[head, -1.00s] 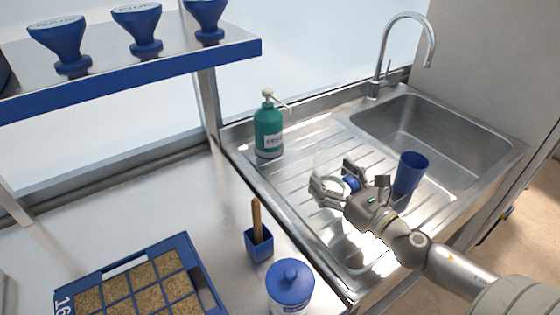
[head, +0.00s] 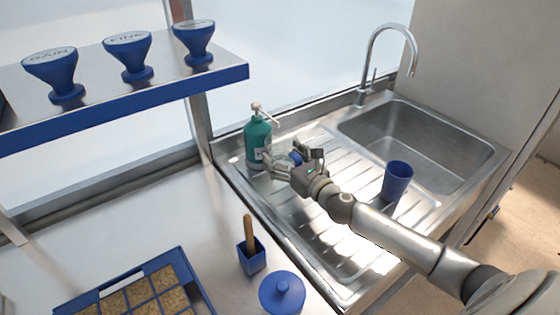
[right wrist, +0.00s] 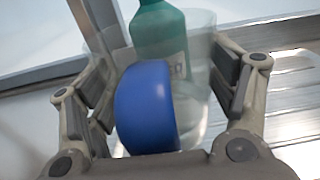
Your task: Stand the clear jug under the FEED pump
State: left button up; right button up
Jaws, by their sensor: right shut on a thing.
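The green pump bottle (head: 258,139) stands at the back left of the steel drainboard, its spout pointing right and toward me. It also shows in the right wrist view (right wrist: 160,30), with only part of its label legible. The clear jug (right wrist: 204,70) is held in front of this bottle, which shows behind its see-through wall. My right gripper (head: 276,163) is shut on the jug, with the jug's blue part (right wrist: 147,108) between its fingers. In the head view the jug is hardly visible; I cannot tell whether its base touches the drainboard. My left gripper is not in view.
A blue cup (head: 397,181) stands on the drainboard (head: 345,170) near the sink (head: 420,140) and tap (head: 375,75). A blue holder (head: 251,258) with a wooden-handled tool, a blue-lidded jar (head: 282,292) and a seed tray (head: 190,280) are on the left bench.

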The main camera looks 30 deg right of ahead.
jog(key=shift+w+a+r, duration=0.1)
jog(key=shift+w+a, duration=0.05)
jog(key=shift+w, duration=0.6)
jog(key=shift+f+b, duration=0.45)
jog(key=shift+f, duration=1.35)
jog(key=shift+f, duration=0.2)
jog(key=o, duration=1.2)
jog(key=shift+o, duration=0.2)
jog(key=shift+r, duration=0.15)
